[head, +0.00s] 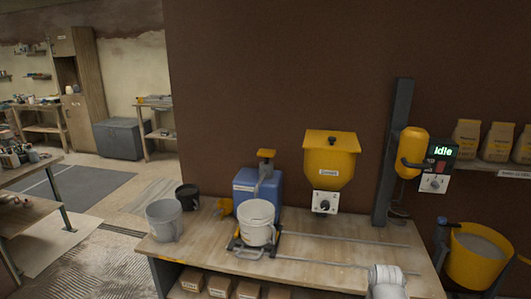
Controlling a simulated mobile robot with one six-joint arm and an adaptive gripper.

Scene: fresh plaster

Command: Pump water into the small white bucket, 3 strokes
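The small white bucket (257,232) stands upright on a dark carriage with a grey handle, at the left part of the bench. A blue water container (243,184) stands right behind it. A pump with a yellow top (266,154) rises from the container, and its spout comes down behind the bucket's rim. The inside of the bucket is too small to tell. Part of my white arm shows at the bottom right, over the bench's front edge, apart from the bucket. My gripper is not in view.
A grey bucket (164,221) and a black bucket (187,196) stand left of the carriage. A yellow hopper (330,163) hangs over the bench (335,234). A mixer (410,152) with an "Idle" display is on a post. Rails run right along the mostly clear bench.

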